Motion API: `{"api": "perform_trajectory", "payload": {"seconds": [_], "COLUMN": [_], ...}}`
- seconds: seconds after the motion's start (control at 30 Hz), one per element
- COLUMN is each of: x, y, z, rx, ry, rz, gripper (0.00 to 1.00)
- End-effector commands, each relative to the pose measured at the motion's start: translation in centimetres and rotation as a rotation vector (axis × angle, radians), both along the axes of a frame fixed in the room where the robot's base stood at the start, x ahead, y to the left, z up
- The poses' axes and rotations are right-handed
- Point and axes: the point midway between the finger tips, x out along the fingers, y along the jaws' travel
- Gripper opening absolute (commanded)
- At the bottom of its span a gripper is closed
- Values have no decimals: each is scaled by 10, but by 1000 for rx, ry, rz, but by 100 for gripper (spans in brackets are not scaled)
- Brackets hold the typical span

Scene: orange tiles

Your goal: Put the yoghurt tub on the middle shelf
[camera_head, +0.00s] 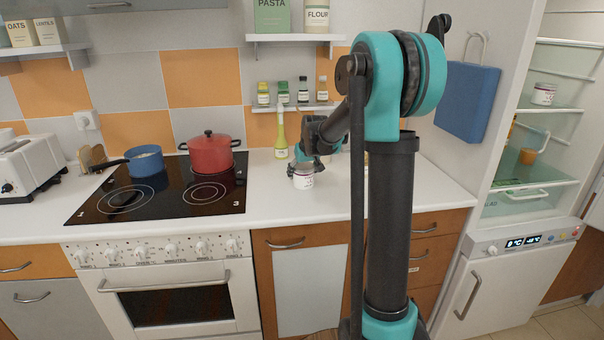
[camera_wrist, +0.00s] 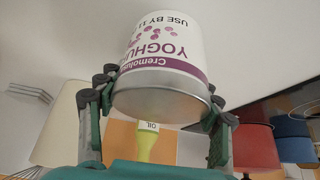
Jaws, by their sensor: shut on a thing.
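The yoghurt tub (camera_head: 303,180), white with purple print, is in my gripper (camera_head: 304,165) over the counter, right of the hob. In the wrist view the tub (camera_wrist: 165,50) shows its label upside down, between the two shut fingers (camera_wrist: 160,97). I cannot tell whether its base touches the counter. The open fridge (camera_head: 497,200) at the right has several shelves. A similar white tub (camera_head: 543,94) stands on an upper fridge shelf (camera_head: 552,109). A lower glass shelf (camera_head: 545,180) holds a jug with an orange part (camera_head: 530,150).
A red pot (camera_head: 211,153) and a blue pan (camera_head: 145,160) stand on the hob (camera_head: 160,200). A yellow-green oil bottle (camera_head: 281,135) is behind my gripper. A spice shelf (camera_head: 290,108) hangs above. A blue board (camera_head: 467,102) hangs beside the fridge. The front counter is clear.

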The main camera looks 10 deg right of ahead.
Motion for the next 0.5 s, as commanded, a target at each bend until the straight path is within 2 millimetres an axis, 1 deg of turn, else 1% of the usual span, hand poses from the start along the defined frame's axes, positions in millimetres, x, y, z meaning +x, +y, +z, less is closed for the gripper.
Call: {"api": "perform_trajectory", "payload": {"seconds": [0.2, 0.23, 0.4, 0.5], "x": [0, 0, 0, 0], "y": [0, 0, 0, 0], "z": [-1, -2, -1, -1], "rx": [0, 0, 0, 0], "ry": [0, 0, 0, 0], "rz": [0, 0, 0, 0], "gripper": [26, 65, 86, 86]}}
